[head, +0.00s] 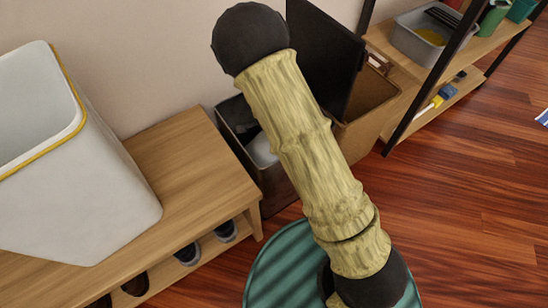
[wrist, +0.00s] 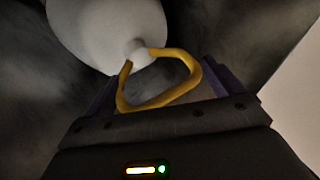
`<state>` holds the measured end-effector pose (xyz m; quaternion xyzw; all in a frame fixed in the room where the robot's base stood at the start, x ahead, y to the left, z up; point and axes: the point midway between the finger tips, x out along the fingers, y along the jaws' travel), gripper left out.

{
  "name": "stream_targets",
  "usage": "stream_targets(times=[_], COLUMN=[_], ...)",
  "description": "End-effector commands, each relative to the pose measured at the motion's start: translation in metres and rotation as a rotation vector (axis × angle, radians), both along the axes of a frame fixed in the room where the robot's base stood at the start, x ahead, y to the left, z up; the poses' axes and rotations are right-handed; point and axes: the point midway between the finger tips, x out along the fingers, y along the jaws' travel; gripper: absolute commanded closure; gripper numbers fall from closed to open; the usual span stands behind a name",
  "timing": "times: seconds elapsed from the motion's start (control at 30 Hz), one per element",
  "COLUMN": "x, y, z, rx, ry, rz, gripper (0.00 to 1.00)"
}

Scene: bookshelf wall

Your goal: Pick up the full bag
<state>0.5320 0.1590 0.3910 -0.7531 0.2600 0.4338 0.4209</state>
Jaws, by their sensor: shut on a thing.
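The full bag is a rounded white bag (wrist: 105,25) with a narrow neck and a yellow loop handle (wrist: 189,62), seen in the wrist view. My gripper (wrist: 158,78) is shut on the yellow loop, which lies between its two fingers. The bag's body is beyond the fingertips, at the upper left. In the head view a small white part of the bag (head: 261,150) shows inside a dark bin (head: 279,188) with its black lid (head: 325,60) standing open. My arm crosses in front of the bin and hides my gripper there.
A white container with a yellow rim (head: 100,190) stands on a wooden bench (head: 185,150) left of the bin. Shoes (head: 187,254) sit under the bench.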

Motion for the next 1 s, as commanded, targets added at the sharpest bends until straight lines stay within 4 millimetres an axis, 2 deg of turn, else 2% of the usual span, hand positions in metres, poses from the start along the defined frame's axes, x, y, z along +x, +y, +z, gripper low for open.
stream_targets(times=[0.27, 0.47, 0.7, 0.83, 1.0], x=[0.002, 0.002, 0.002, 0.002, 0.001], y=[0.0, 0.001, 0.0, 0.0, 0.0], z=[0.011, 0.039, 0.08, 0.095, 0.102], rx=[0.003, 0.003, 0.003, 0.002, 0.002], ry=[-0.006, -0.006, -0.007, -0.005, -0.005], rz=[-0.001, -0.001, -0.002, -0.001, -0.001], gripper=[0.78, 0.8, 0.8, 0.8, 0.8])
